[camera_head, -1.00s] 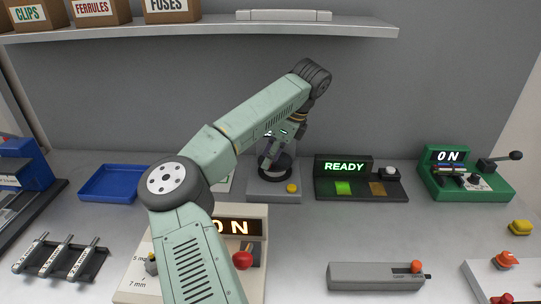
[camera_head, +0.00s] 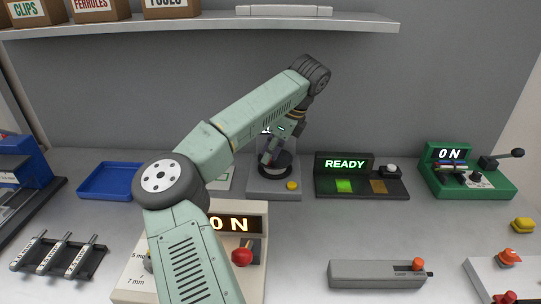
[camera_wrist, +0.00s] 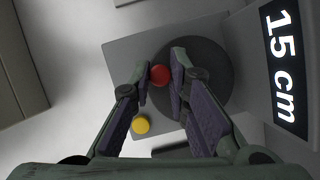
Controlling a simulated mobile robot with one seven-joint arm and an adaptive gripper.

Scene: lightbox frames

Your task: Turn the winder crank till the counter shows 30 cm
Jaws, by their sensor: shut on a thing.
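The winder is a grey base (camera_head: 262,190) with a dark round disc (camera_wrist: 205,90) and a yellow button (camera_head: 292,185). In the wrist view its counter (camera_wrist: 283,65) reads 15 cm, turned sideways. The crank's red knob (camera_wrist: 160,75) sits over the left part of the disc. My gripper (camera_wrist: 161,67) is shut on this knob, one finger on each side. The yellow button (camera_wrist: 140,125) is below left of the knob in the wrist view. In the head view, my gripper (camera_head: 270,157) is over the disc, and my arm covers the knob and most of the counter.
A device reading READY (camera_head: 358,187) stands right of the winder, with a green device (camera_head: 470,190) beyond it. A blue tray (camera_head: 110,192) lies to the left. A beige panel with a red knob (camera_head: 243,256) is in front. A shelf (camera_head: 220,27) hangs above.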

